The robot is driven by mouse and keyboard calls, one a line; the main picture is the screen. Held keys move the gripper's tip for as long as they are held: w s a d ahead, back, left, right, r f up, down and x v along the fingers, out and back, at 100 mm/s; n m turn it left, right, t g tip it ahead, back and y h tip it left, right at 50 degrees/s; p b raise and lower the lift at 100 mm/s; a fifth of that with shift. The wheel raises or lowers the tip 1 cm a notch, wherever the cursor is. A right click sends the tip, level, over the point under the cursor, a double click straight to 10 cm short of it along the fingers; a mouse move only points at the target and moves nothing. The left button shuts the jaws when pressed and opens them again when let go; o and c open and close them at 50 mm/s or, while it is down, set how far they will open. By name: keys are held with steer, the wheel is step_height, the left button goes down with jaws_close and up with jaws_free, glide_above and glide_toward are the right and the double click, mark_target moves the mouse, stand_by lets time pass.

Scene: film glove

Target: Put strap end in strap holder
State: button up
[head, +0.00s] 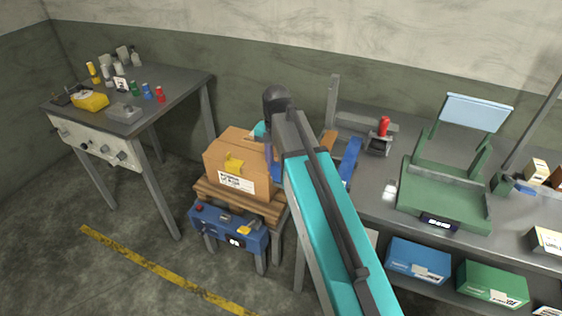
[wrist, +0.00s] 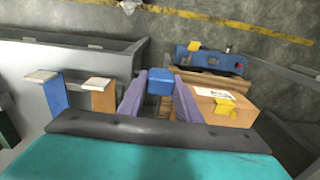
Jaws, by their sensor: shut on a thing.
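My gripper (wrist: 159,77) has two purple fingers, shut on a small blue block (wrist: 159,87), which may be the strap end. In the head view my gripper is mostly hidden behind my teal arm; a purple finger shows beside the carton. The yellow piece, possibly the strap holder, also shows in the wrist view (wrist: 225,106), right of my fingers and apart from the blue block. I cannot tell whether any strap runs from the block.
An orange post (head: 328,141) and a blue post (head: 349,160) stand at the bench's left end. A green stand (head: 446,195) and red-handled device (head: 381,135) are on the bench. A blue case (head: 229,226) sits below the pallet.

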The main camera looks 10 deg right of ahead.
steer(key=shift+w+d+f+p, duration=0.1)
steer(key=shift+w+d+p, duration=0.25)
steer(key=shift+w, duration=0.55)
steer(key=shift+w+d+f+p, duration=0.1)
steer(key=shift+w+d, duration=0.3)
steer(key=shift+w, duration=0.5)
steer(key=shift+w, duration=0.1)
steer(key=shift+w+d+f+p, duration=0.15)
steer(key=shift+f+p, duration=0.2)
steer(key=shift+f, duration=0.25)
steer(key=shift+w+d+f+p, duration=0.1)
steer(key=shift+w+f+p, duration=0.1)
steer(key=shift+f+p, duration=0.3)
steer(key=shift+w+d+f+p, duration=0.1)
steer(key=shift+w+f+p, duration=0.1)
steer(key=shift+f, duration=0.5)
steer(key=shift+f, duration=0.2)
steer(key=o, duration=1.1)
steer(key=shift+a, duration=0.1)
steer(key=shift+c, duration=0.2)
steer(key=shift+r, duration=0.15)
